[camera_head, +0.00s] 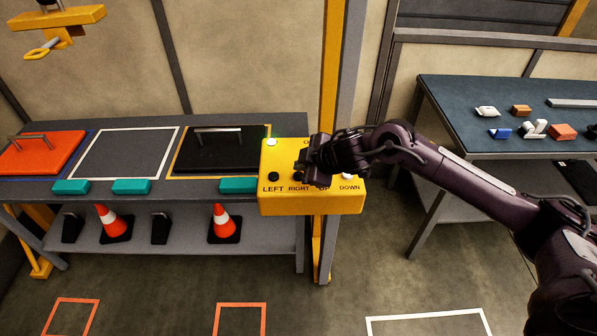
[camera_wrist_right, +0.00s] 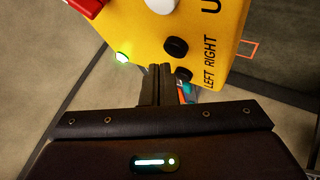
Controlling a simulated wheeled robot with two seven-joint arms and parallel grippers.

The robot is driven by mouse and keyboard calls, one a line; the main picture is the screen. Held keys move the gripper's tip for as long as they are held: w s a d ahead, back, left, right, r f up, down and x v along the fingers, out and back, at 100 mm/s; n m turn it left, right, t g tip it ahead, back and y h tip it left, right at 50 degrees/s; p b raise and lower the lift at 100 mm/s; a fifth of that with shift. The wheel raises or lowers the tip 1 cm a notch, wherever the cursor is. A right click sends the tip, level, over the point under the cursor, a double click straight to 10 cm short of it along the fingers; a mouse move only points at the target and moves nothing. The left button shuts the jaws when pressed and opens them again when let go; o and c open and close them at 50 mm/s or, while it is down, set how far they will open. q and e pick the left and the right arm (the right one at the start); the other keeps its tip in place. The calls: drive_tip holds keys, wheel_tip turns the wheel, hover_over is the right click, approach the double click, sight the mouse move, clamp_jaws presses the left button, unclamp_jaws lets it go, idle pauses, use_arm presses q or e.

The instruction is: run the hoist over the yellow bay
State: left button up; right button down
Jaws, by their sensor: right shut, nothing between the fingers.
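The yellow hoist (camera_head: 58,18) hangs at the upper left, its hook (camera_head: 45,48) above the orange plate's end of the bench. The yellow-outlined bay (camera_head: 176,158) holds a black plate (camera_head: 222,152) with a grey handle. The yellow control box (camera_head: 310,203) carries buttons labelled LEFT, RIGHT, UP and DOWN; it also fills the top of the right wrist view (camera_wrist_right: 215,25). A green lamp (camera_wrist_right: 122,58) glows on it. My right gripper (camera_head: 303,168) is shut and empty in front of the box, covering some buttons. Contact with the black LEFT button (camera_head: 273,176) cannot be told.
An orange plate (camera_head: 40,155) lies in the left bay. The white-outlined bay (camera_head: 124,152) is empty. Teal blocks (camera_head: 131,186) line the bench front; cones (camera_head: 223,222) stand on the shelf below. A yellow post (camera_head: 327,80) rises behind the box. A parts table (camera_head: 455,100) stands right.

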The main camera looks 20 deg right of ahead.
wheel_tip(320, 180, up, 5)
drive_tip(key=p, duration=0.5)
idle(0.4)
idle(1.1)
